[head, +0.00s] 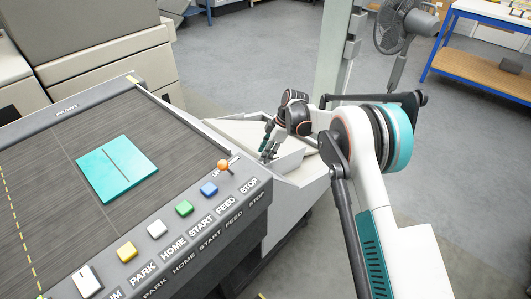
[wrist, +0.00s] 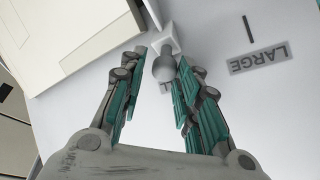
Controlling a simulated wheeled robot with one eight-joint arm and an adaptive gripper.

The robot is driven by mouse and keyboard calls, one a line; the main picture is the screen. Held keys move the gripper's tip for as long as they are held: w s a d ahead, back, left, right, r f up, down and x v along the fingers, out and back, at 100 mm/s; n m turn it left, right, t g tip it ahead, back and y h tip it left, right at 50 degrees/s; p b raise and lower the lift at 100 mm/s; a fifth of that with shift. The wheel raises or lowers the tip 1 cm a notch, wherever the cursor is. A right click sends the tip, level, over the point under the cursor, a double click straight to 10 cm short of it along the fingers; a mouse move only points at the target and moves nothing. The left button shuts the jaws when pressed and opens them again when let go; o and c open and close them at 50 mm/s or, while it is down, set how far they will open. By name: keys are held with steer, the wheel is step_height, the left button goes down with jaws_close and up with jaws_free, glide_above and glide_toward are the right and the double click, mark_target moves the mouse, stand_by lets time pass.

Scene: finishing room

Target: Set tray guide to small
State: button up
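The tray guide knob (wrist: 163,68), a grey ball on a pale square block, shows in the wrist view between my fingertips. My gripper (wrist: 160,60) has its teal-padded fingers apart, one on each side of the knob. A thin gap seems to show, but I cannot tell whether a pad touches. A LARGE label (wrist: 258,57) with a dark tick mark lies on the white surface to the right. A label under the knob is mostly hidden by it and the fingers. In the head view my gripper (head: 267,146) reaches down into the white tray (head: 222,124); the knob cannot be made out there.
A dark machine bed with a teal square plate (head: 117,169) stands at the left. Its front edge has colored buttons and an orange-knobbed lever (head: 224,166) near the tray. A cream panel (wrist: 70,40) lies left of the knob. A pale post (head: 337,55) stands behind my arm.

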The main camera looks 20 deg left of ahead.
steer(key=v, duration=1.1)
steer(key=shift+r, duration=0.25)
steer(key=s+d+r+m+t, duration=0.35)
steer(key=d+r+m, duration=0.25)
steer(key=d+r, duration=0.85)
steer(key=s+d+r+m+t+h, duration=0.1)
steer(key=s+d+r+m+t, duration=0.1)
steer(key=s+d+r+m, duration=0.6)
steer(key=s+d+f+m+t+h, duration=0.1)
steer(key=s+d+m, duration=0.3)
steer(key=s+d, duration=0.5)
steer(key=s+d+f+m+t+h, duration=0.2)
steer(key=s+d, duration=0.8)
steer(key=s, duration=0.6)
steer(key=f+m, duration=0.1)
steer(key=m, duration=0.1)
steer(key=shift+d+f+m, duration=0.25)
steer(key=shift+f+m, duration=0.05)
steer(key=shift+a+t, duration=0.1)
steer(key=shift+t, duration=0.15)
